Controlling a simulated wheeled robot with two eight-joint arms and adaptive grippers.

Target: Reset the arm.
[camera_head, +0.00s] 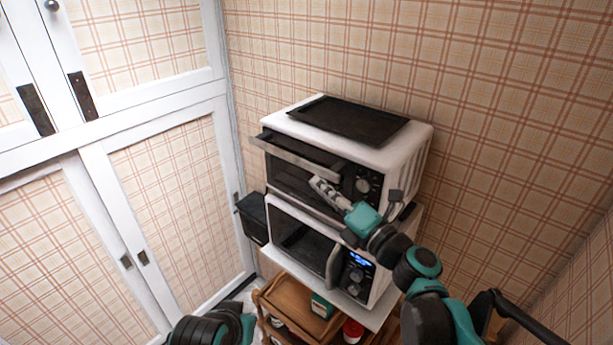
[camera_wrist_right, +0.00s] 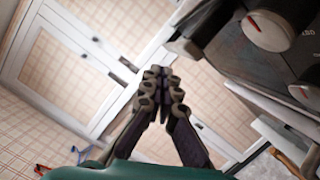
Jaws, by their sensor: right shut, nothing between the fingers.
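My right arm reaches in from the lower right in the head view. Its right gripper (camera_head: 318,183) is shut and empty, in front of the upper white oven (camera_head: 420,150), close to its dark front and left of its knobs. In the right wrist view the fingers of this gripper (camera_wrist_right: 160,72) meet at their tips with nothing between them. The oven's front with its knobs (camera_wrist_right: 268,31) fills the upper right there. A teal and black part of my left arm shows at the bottom of the head view; the left gripper is out of frame.
A dark tray (camera_head: 350,120) lies on the upper oven. The oven's handled door edge (camera_head: 296,155) juts forward. Below stands a white microwave (camera_head: 375,290) with a lit display, above a wooden cart (camera_head: 290,305). White cabinets (camera_head: 165,115) line the left; open floor is hardly visible.

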